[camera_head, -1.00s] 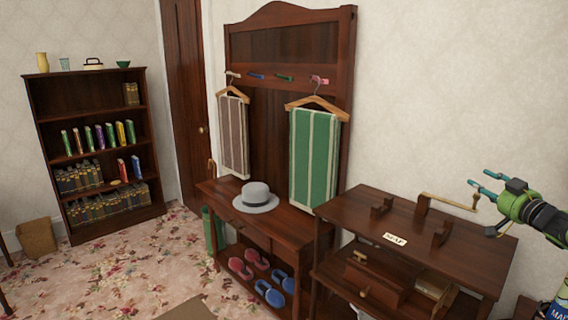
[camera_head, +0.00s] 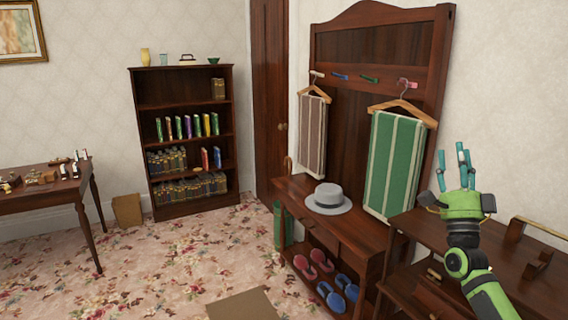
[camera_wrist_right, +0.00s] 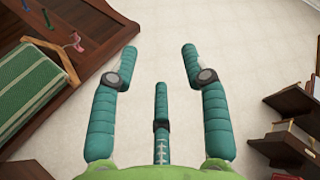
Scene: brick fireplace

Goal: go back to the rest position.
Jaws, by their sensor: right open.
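My right gripper (camera_head: 456,166) is green with teal fingers. It is raised at the right of the head view, in front of the wall and above the dark wooden side table (camera_head: 405,226), with its fingers pointing up. In the right wrist view the gripper (camera_wrist_right: 160,70) has its fingers spread apart with nothing between them. My left gripper is in none of the views.
A coat rack with a bench (camera_head: 290,187) holds a grey hat (camera_head: 328,196), and a green striped towel (camera_head: 392,165) hangs close left of my gripper. A bookcase (camera_head: 135,100) stands at the back. The patterned carpet (camera_head: 165,270) is largely clear.

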